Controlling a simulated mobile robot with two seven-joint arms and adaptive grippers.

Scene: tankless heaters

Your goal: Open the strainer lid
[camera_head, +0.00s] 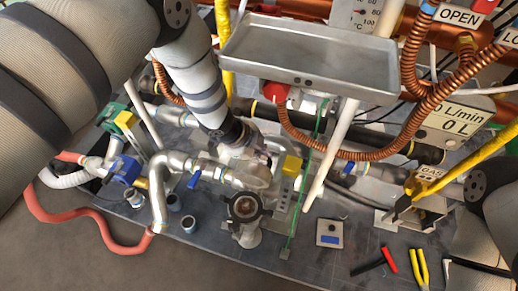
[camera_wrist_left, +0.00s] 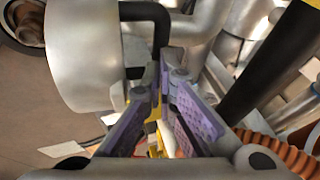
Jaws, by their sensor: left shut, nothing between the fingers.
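A dark lugged ring with a round centre (camera_head: 245,207), which looks like the strainer lid, sits on the metal fitting in the middle of the head view. My left gripper (camera_head: 257,172) comes down from the upper left just behind this ring, partly hidden among silver pipes. In the left wrist view its purple-padded fingers (camera_wrist_left: 166,78) are together with nothing between them. A silver cylinder (camera_wrist_left: 85,55) with a black bent bar (camera_wrist_left: 148,12) is close beside the fingers. I cannot tell whether they touch it. My right gripper does not show.
A grey tray (camera_head: 310,55) hangs above the pipes. A white rod (camera_head: 328,155) and a copper-coloured hose (camera_head: 345,155) are right of the gripper. A blue-handled valve (camera_head: 193,180) is to the left. Pliers (camera_head: 420,268) lie at the front right.

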